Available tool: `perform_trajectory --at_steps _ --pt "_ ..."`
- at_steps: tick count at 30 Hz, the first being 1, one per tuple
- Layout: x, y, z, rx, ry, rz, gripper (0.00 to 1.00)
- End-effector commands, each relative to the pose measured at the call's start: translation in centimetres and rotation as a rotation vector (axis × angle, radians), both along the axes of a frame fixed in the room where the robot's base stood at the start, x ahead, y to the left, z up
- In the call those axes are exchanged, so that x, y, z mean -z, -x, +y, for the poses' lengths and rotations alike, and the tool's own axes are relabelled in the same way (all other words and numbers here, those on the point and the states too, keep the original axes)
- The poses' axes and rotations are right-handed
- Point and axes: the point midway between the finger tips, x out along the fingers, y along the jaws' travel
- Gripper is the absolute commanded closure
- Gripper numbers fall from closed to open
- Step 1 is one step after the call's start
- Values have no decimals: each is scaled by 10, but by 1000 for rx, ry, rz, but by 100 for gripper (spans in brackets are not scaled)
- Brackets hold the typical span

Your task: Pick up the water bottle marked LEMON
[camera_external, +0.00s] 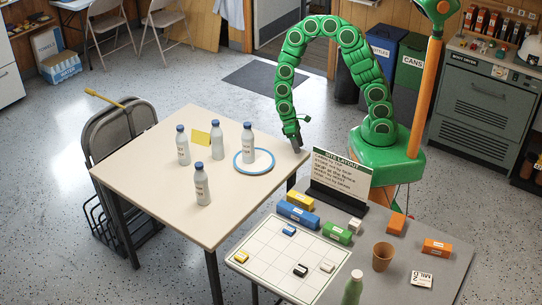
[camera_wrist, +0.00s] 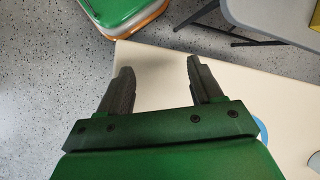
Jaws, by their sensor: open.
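Several white bottles with dark blue caps stand upright on the cream table (camera_external: 150,190). The others are a back left bottle (camera_external: 182,145), a middle bottle (camera_external: 217,142) and a front bottle (camera_external: 201,185). Their labels are too small to read, so I cannot tell which is marked LEMON. My gripper (camera_external: 297,146) is by the table's right corner, right of the plate. In the wrist view my gripper (camera_wrist: 158,82) is open and empty over the table edge (camera_wrist: 160,60).
A yellow card (camera_external: 200,138) stands between the back bottles. A grey table (camera_external: 420,270) in front holds a SITE LAYOUT sign (camera_external: 343,172), a white grid board (camera_external: 270,262), coloured blocks, a brown cup (camera_external: 382,257) and a green bottle (camera_external: 352,289). Folded chairs (camera_external: 118,132) stand at the left.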

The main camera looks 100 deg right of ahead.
Motion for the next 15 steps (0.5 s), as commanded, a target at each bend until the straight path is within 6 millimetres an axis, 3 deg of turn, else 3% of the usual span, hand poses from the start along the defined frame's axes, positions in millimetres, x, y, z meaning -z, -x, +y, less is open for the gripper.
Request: perform_trajectory --at_steps 3,8,15 --pt "-19 -29 -28 -179 163 -110 35" --pt "-58 -77 -58 -406 368 -257 35" --pt "-132 -150 -68 -690 608 -466 35"
